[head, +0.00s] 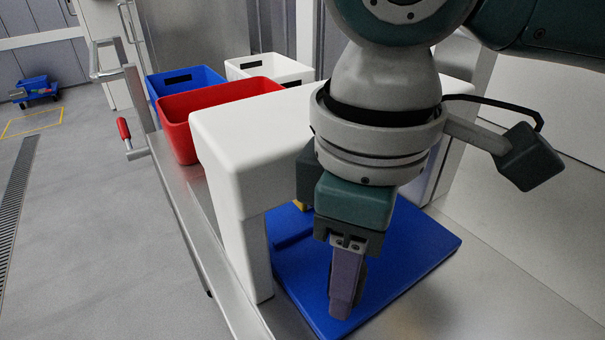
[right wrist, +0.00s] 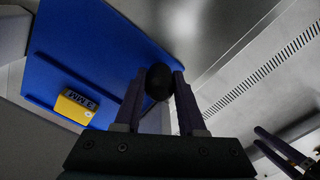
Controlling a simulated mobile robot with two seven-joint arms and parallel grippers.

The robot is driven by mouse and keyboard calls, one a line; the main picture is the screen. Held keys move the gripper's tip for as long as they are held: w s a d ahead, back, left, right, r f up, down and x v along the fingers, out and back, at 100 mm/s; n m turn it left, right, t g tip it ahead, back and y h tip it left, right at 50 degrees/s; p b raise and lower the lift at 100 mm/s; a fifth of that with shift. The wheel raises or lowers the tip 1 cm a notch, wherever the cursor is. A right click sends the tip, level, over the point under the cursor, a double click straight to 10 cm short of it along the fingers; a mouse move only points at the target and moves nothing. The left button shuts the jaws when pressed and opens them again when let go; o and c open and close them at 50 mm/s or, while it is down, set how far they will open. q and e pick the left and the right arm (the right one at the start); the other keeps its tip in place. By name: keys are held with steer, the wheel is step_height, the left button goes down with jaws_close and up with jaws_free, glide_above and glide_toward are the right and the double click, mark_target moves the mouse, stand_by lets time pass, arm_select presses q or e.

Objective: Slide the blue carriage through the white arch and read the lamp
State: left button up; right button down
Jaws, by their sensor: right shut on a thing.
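The blue carriage (head: 410,245) is a flat plate on the metal bench, with its far left part under the white arch (head: 232,135). It also shows in the right wrist view (right wrist: 105,45). My right gripper (head: 345,305) points down at the plate's near side. In the right wrist view its fingers are shut on a round black knob (right wrist: 158,80) at the plate's edge. A yellow box (right wrist: 76,105) with a dark printed label lies on the plate; in the head view it is mostly hidden behind my gripper. My left gripper (right wrist: 284,152) shows only in the right wrist view, fingers apart. I see no lamp.
A red bin (head: 195,125), a blue bin (head: 170,82) and a white bin (head: 270,68) stand behind the arch. A red-handled clamp (head: 125,130) is at the bench's left edge. Bare bench (head: 490,295) lies right of the plate. A blue cart (head: 35,90) stands on the floor.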

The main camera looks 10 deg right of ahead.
steer(key=shift+s, duration=0.1)
arm_select(q)
steer(key=shift+s+d+f, duration=0.15)
steer(key=shift+s, duration=0.25)
arm_select(e)
steer(key=c, duration=0.5)
jaws_free()
steer(key=shift+d, duration=0.1)
arm_select(q)
steer(key=shift+r+p, duration=0.85)
steer(key=shift+r, duration=0.05)
arm_select(e)
step_height(320, 180, up, 10)
